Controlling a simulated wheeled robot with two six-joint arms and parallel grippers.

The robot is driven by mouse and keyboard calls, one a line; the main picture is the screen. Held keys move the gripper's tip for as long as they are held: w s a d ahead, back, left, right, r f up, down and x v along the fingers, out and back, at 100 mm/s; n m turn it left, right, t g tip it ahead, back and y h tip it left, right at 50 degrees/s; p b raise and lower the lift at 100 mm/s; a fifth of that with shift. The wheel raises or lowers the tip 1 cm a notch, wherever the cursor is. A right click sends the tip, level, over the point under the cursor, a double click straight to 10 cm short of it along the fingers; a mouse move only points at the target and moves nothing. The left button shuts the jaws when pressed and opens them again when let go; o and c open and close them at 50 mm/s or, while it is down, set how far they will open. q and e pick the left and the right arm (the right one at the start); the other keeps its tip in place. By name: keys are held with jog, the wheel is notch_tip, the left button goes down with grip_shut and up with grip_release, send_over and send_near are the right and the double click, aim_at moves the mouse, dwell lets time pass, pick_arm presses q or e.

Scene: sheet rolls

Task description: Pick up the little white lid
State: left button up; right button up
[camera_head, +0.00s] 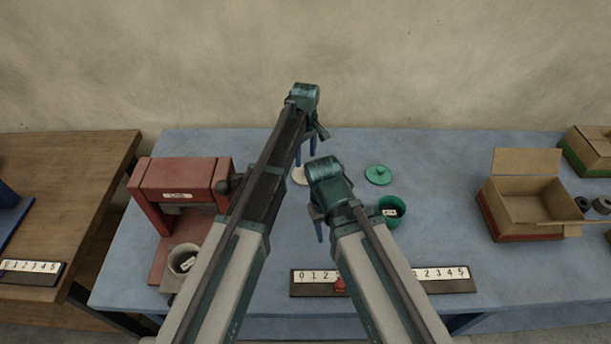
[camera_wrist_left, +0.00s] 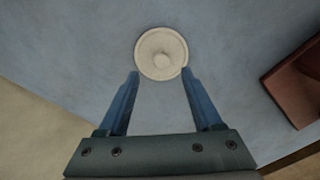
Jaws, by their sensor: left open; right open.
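The little white lid (camera_wrist_left: 161,53) is round with a small knob in its middle. It lies flat on the blue table in the left wrist view, just beyond my left fingertips. In the head view only part of the lid (camera_head: 299,176) shows beside my left arm. My left gripper (camera_wrist_left: 160,72) is open and empty, its two blue fingers spread toward the near edge of the lid; it also shows in the head view (camera_head: 305,152). My right gripper (camera_head: 318,228) is open, lower and nearer over the table; its fingers are partly hidden by its arm.
A green lid (camera_head: 378,175) and a green pot (camera_head: 391,211) stand right of my grippers. A red press (camera_head: 176,188) and a grey cup (camera_head: 184,260) are at left. A numbered strip (camera_head: 447,275) lies in front. An open cardboard box (camera_head: 528,205) stands at right.

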aim_at(305, 169)
pick_arm(q)
notch_tip(305, 169, down, 5)
jog(key=b, duration=0.4)
jog(key=shift+s+f+b, duration=0.1)
jog(key=shift+s+b, duration=0.05)
jog(key=shift+b, duration=0.25)
pick_arm(e)
notch_tip(305, 169, down, 5)
jog(key=shift+f, duration=0.1)
pick_arm(q)
grip_shut()
